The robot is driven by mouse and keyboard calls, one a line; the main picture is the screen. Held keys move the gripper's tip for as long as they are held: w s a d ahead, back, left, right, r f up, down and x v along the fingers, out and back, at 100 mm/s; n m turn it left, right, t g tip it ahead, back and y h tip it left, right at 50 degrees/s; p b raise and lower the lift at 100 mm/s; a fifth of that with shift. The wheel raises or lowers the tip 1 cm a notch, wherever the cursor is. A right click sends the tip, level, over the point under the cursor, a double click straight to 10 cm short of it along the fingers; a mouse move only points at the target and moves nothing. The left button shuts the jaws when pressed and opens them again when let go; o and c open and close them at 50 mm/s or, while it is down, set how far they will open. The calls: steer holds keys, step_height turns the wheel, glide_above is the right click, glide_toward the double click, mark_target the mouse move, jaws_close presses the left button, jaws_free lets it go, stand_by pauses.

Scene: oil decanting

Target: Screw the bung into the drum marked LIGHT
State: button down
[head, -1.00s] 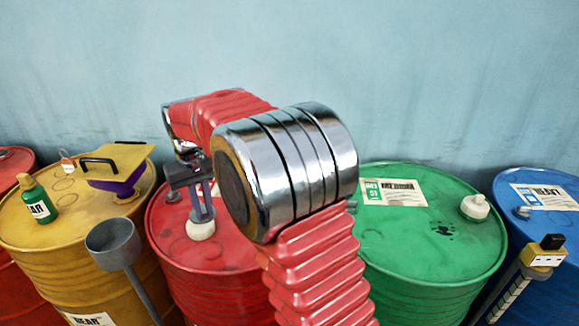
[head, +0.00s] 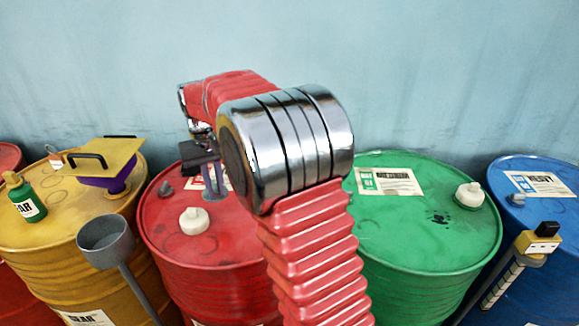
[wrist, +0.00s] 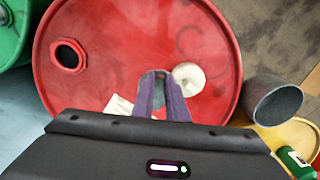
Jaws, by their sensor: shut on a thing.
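The red drum (head: 180,245) stands left of centre; its lid label is mostly covered and I cannot read it. My gripper (head: 213,194) is above the lid, behind the white bung in the head view. In the wrist view its purple fingers (wrist: 160,92) are shut on a small grey thing, partly hidden between the tips.
A yellow drum (head: 40,232) with a green bottle (head: 26,198) and a yellow-and-purple tool (head: 104,164) stands left. The green drum (head: 420,235) and blue drum (head: 545,215) stand right. The wall is close behind.

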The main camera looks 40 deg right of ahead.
steer(key=s+d+m, duration=0.1)
steer(key=d+m, duration=0.2)
steer(key=d, duration=0.7)
steer(key=s+d+m, duration=0.2)
steer(key=d+m, duration=0.1)
steer(key=d, duration=0.8)
steer(key=shift+s+d, duration=0.2)
steer(key=shift+s, duration=0.1)
steer(key=shift+f, duration=0.15)
steer(key=shift+a+f, duration=0.1)
steer(key=shift+f, duration=2.15)
steer(key=shift+r, duration=0.4)
steer(key=shift+f, duration=2.2)
steer(key=c, duration=1.7)
jaws_free()
